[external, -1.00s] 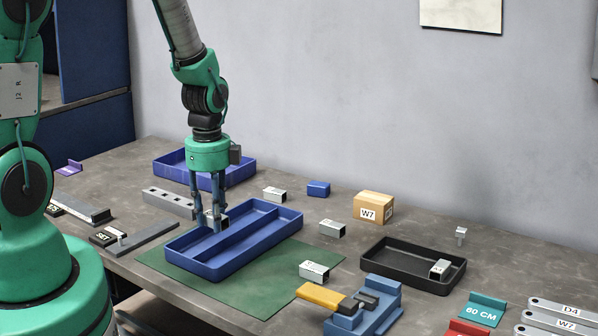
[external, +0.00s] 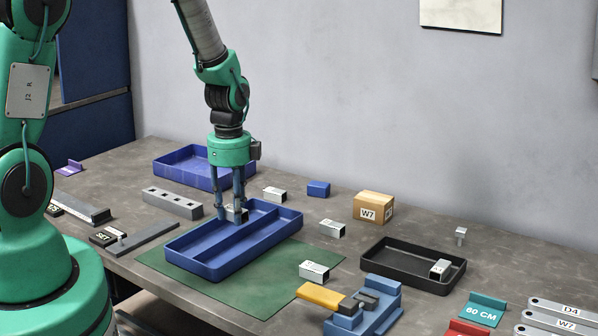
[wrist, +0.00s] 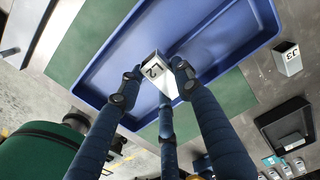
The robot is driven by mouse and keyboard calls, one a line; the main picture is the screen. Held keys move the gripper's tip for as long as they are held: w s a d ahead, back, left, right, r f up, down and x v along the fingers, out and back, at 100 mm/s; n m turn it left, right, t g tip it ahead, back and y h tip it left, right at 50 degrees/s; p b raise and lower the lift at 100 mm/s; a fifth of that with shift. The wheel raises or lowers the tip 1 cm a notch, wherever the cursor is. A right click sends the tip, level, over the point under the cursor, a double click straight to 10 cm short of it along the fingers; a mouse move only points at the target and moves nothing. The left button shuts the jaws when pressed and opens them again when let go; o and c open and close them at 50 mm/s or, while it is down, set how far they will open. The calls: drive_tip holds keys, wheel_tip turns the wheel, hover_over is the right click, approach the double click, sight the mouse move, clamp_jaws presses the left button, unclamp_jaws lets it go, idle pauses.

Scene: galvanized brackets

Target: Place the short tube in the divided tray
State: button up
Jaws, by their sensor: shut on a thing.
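The short tube (external: 236,213) is a small light-metal square tube with a black-on-white label. My gripper (external: 235,214) is shut on it, and its dark blue fingers close around the tube (wrist: 158,77) in the wrist view. The divided tray (external: 205,271) is blue, with a long divider, and lies on a green mat. It also shows in the wrist view (wrist: 92,76). My gripper holds the tube over the back part of the tray; the fingers partly hide it. I cannot tell the exact gap between tube and tray floor.
Another blue tray (external: 178,177) stands behind. Similar tubes lie right of the divided tray, one (external: 332,229) near it and one (external: 314,271) on the green mat (external: 262,302). A black tray (external: 385,265) holds a tube. A blue clamp fixture (external: 362,318) stands at front.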

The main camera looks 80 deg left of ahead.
sight(232, 210)
drive_tip(key=shift+f, duration=1.45)
drive_tip(key=shift+f, duration=0.1)
drive_tip(key=o, duration=1.2)
wheel_tip(232, 210, up, 12)
drive_tip(key=shift+r+p, duration=0.1)
drive_tip(key=shift+p, duration=0.2)
